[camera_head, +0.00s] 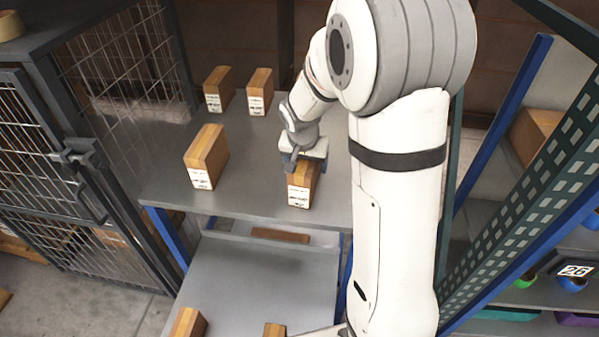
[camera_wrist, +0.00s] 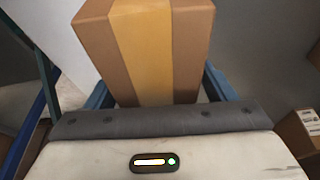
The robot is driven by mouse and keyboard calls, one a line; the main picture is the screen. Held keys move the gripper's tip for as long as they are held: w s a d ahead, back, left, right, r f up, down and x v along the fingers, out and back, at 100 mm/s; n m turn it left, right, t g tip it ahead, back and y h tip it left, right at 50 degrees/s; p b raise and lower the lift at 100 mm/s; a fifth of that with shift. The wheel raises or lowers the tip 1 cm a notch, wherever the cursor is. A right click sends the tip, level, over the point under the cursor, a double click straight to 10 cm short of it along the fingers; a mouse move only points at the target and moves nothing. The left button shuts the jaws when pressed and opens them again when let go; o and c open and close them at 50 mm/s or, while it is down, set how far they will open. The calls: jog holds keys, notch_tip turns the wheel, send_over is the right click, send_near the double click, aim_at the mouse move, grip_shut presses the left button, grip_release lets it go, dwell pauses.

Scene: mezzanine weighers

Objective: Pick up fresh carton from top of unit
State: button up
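A brown carton (camera_head: 304,183) with a yellow-tan tape band and a white label stands at the front right of the grey upper shelf (camera_head: 255,190). My gripper (camera_head: 302,160) is over it from above and behind, hiding part of its top. In the wrist view the same carton (camera_wrist: 155,45) fills the upper middle, with a blue finger of my gripper (camera_wrist: 158,92) on each side. The fingers lie close along its sides; whether they press on it is not clear. The carton appears to rest on the shelf.
More taped cartons stand on the shelf: one at front left (camera_head: 206,157) and two at the back (camera_head: 218,89) (camera_head: 260,92). A lower grey surface (camera_head: 250,285) has cartons at its front. A mesh cage (camera_head: 120,65) borders the left, a green perforated post (camera_head: 520,190) the right.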

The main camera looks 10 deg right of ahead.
jog(key=c, duration=1.3)
jog(key=shift+o, duration=0.2)
